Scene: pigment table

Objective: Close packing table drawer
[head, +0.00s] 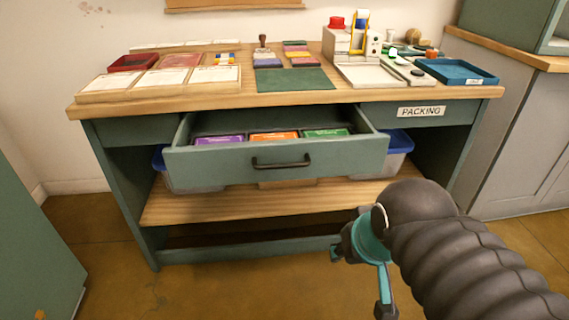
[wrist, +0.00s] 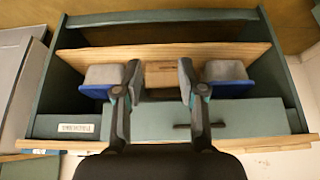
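The packing table (head: 478,91) has a wooden top and a "PACKING" label (head: 421,111). Its green drawer (head: 215,165) is pulled out, showing purple, orange and green packets inside. The drawer has a dark bar handle (head: 281,163) on its front. My gripper (head: 360,280) is in front of the table, low and to the right of the drawer, apart from it. In the wrist view my gripper (wrist: 159,75) is open with nothing between its fingers. There the table looks upside down, and the drawer (wrist: 158,122) and handle (wrist: 200,125) are partly behind the fingers.
Lidded bins, including a blue-lidded bin (head: 398,143), stand on the lower shelf (head: 235,204) behind the drawer. Stamps, trays and a small press (head: 345,45) stand on the tabletop. Cabinets flank the table. The floor (head: 200,285) in front is clear.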

